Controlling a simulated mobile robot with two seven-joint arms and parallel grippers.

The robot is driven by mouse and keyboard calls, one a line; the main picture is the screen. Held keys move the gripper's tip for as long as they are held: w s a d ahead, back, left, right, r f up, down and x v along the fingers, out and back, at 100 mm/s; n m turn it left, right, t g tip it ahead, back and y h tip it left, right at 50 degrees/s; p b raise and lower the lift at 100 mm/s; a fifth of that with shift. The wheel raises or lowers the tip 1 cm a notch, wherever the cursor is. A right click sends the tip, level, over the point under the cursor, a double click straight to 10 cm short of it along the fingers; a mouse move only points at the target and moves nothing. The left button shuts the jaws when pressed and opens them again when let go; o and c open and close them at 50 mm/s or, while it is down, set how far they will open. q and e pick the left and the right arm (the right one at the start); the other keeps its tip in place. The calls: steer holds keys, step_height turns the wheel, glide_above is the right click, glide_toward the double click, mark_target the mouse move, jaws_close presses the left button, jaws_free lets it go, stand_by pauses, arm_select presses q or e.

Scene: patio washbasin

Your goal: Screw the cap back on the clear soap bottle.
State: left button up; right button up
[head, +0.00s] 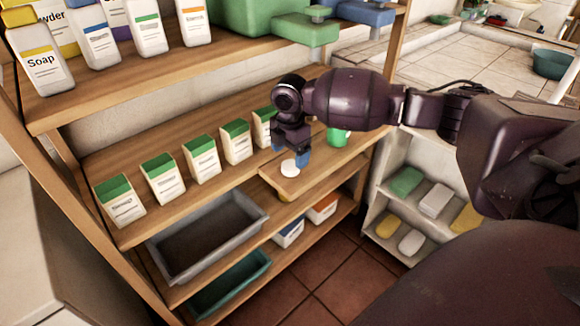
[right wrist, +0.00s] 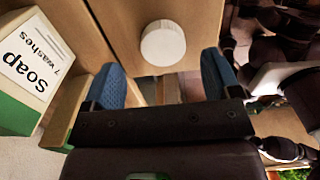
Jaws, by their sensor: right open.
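A round white cap (head: 290,168) lies flat on a small wooden ledge (head: 312,173) at the front of the middle shelf. In the right wrist view the cap (right wrist: 163,43) lies just beyond the fingertips, between their lines. My right gripper (head: 291,154) points down over the ledge, close behind the cap in the head view. Its blue fingers are spread with nothing between them, as the right wrist view shows too (right wrist: 164,80). I cannot make out a clear soap bottle; a pale bottle labelled Soap (head: 41,62) stands on the upper shelf. My left gripper is not in view.
Several green-topped cartons (head: 201,158) line the middle shelf left of the gripper; one (right wrist: 28,72) is close to a finger. A green cup (head: 338,137) stands behind the ledge. A grey tray (head: 210,234) sits below.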

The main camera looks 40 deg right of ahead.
mark_target(290, 165)
step_height(290, 165, down, 4)
steer(key=shift+s+b, duration=0.15)
steer(key=shift+b, duration=0.2)
steer(key=shift+r, duration=0.15)
steer(key=c, duration=1)
